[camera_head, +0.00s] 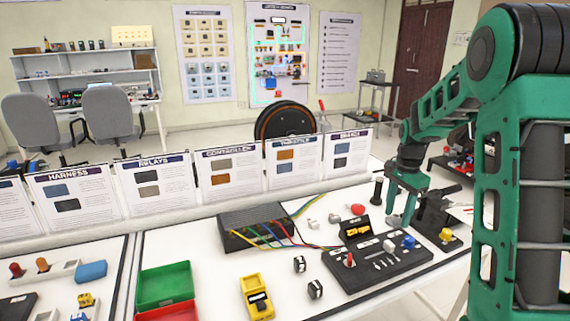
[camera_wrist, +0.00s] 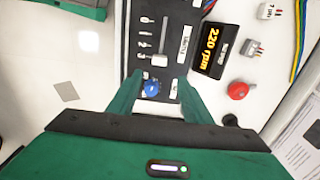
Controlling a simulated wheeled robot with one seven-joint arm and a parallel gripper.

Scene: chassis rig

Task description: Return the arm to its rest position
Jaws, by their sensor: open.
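My green arm comes down from the right in the head view, and my gripper (camera_head: 402,208) is above the right end of the black control panel (camera_head: 385,270). In the wrist view my gripper (camera_wrist: 160,92) is open, with a blue knob (camera_wrist: 151,88) showing between its fingers. No held object is visible. The blue knob also shows in the head view (camera_head: 408,242). The panel carries sliders, a red-topped switch (camera_head: 349,260) and a display (camera_wrist: 213,50) reading 220 rpm.
A black box (camera_head: 250,228) with coloured wires, a yellow meter (camera_head: 257,297), a red button (camera_head: 357,209) and a black stand with a yellow knob (camera_head: 446,235) are on the white table. Upright label cards (camera_head: 222,174) line its back. Green and red bins (camera_head: 165,285) stand left.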

